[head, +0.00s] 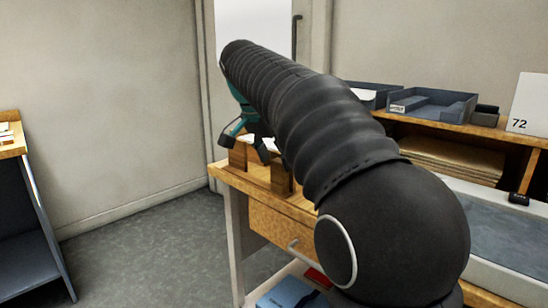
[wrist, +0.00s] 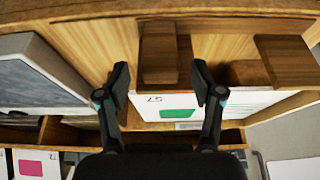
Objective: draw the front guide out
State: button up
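Two brown wooden upright pieces stand at the table's edge, and I cannot tell for sure which is the front guide. One wooden piece (wrist: 158,55) lies between and just beyond my gripper's fingers in the wrist view; the other wooden piece (wrist: 284,60) is to the right. In the head view they are a nearer piece (head: 281,177) and a farther piece (head: 237,155). My gripper (wrist: 160,80) is open, with a visible gap from each finger to the middle piece. In the head view my arm hides most of the gripper.
A white card (wrist: 210,103) with a green patch lies beside the pieces. A grey panel (wrist: 35,72) is at left in the wrist view. The table has a drawer (head: 272,230) below, and dark trays (head: 432,103) stand on the shelf. Floor at left is clear.

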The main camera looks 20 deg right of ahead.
jog(key=v, duration=1.2)
dwell(0.4)
jog(key=w+a+f+n+t, duration=0.1)
jog(key=w+a+f+n, duration=0.1)
jog(key=w+f+n, duration=0.35)
jog(key=s+f+n+y, duration=0.2)
jog(key=s+f+n, duration=0.25)
jog(key=f, duration=0.35)
jog(key=s+d+f, duration=0.1)
jog(key=s+f, duration=0.4)
jog(key=s, duration=0.4)
jog(key=s+d+f+n+t+y+p, duration=0.1)
jog(key=s+d+f, duration=0.1)
jog(key=s+f, duration=0.3)
jog(key=s+d+f+t, duration=0.1)
jog(key=s+f, duration=0.5)
jog(key=s, duration=0.6)
jog(key=shift+s+d+n+y, duration=0.35)
jog(key=shift+d+n+y, duration=0.05)
jog(key=shift+d, duration=0.1)
